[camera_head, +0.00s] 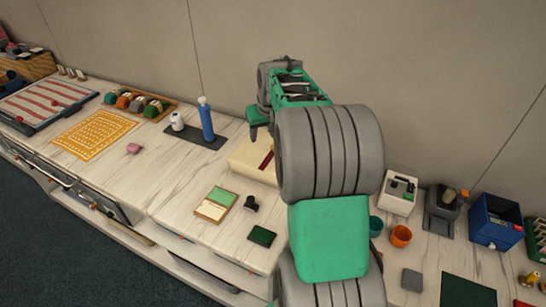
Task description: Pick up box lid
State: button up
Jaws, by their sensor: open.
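A cream box (247,154) with a dark red stripe lies on the counter, partly hidden behind my arm. Its cream top looks like the lid; I cannot make out a seam between lid and box. My gripper (258,127) is above the box's back edge, close to the wall side, with its green fingers pointing down. It is open and no object shows in it. I cannot tell whether a fingertip touches the box.
A dark tray (182,136) with a blue bottle (206,120) and a white bottle (177,121) stands left of the box. An open green-and-cream case (211,211) and a black stamp (251,203) lie in front. An orange cup (400,236) and blue bin (496,226) stand right.

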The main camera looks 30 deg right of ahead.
jog(key=w+d+f, duration=0.1)
jog(key=d+f, duration=0.1)
jog(key=f, duration=0.1)
jog(key=w+d+f+p, duration=0.1)
jog(key=w+d+f, duration=0.1)
jog(key=f, duration=0.2)
jog(key=w+d+f+p, duration=0.1)
jog(key=d+f, duration=0.2)
jog(key=f, duration=0.1)
jog(key=shift+w, duration=0.2)
jog(key=shift+s+a+r, duration=0.1)
grip_shut()
